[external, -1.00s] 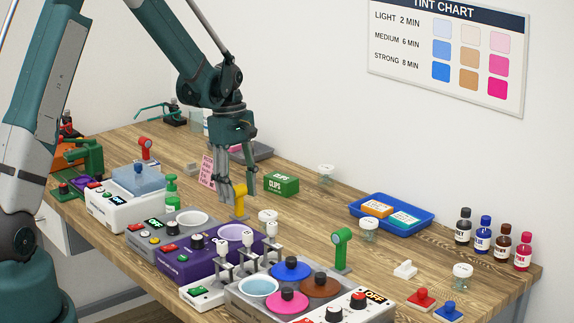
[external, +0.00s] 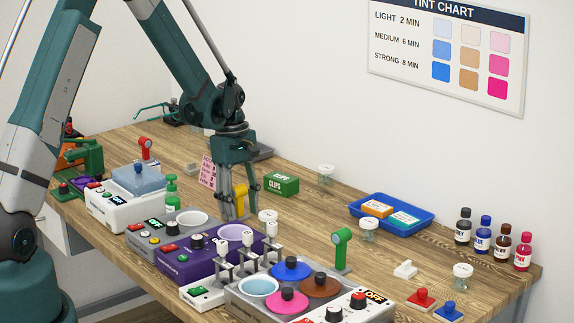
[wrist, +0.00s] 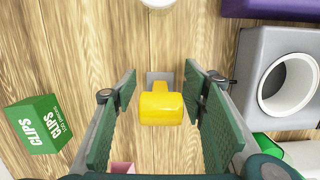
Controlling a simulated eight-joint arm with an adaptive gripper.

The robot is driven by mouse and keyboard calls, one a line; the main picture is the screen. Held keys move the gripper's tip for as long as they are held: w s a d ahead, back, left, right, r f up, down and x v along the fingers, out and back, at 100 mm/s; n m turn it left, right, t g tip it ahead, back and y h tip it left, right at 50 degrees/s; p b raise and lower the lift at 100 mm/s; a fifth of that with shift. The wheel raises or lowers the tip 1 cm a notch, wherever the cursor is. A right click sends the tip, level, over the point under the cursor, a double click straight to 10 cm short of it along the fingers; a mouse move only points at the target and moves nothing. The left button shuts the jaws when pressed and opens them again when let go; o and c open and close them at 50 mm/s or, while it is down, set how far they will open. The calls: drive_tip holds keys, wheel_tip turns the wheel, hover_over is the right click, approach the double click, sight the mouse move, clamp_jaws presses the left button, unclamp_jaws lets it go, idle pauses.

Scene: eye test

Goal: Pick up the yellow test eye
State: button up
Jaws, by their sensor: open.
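The yellow test eye (external: 241,199) stands upright on the wooden table, behind the grey and purple machines. In the wrist view the yellow test eye (wrist: 161,105) shows from above, between the two green finger pads, with part of its grey base visible. My gripper (external: 233,205) is open and lowered around it. In the wrist view the fingers of my gripper (wrist: 162,108) stand on either side of the yellow head, with a gap on both sides. One finger partly hides the yellow eye in the external view.
A green CLIPS box (external: 281,184) stands close by at the right of my gripper. A grey machine with a white bowl (wrist: 287,82) is on the other side. The purple machine (external: 215,251) stands in front. A pink card (external: 207,171) stands behind.

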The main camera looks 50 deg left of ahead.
sight(241, 187)
drive_tip(key=c, duration=1.1)
drive_tip(key=shift+o, duration=0.2)
drive_tip(key=shift+r, duration=0.15)
drive_tip(key=shift+r, duration=4.85)
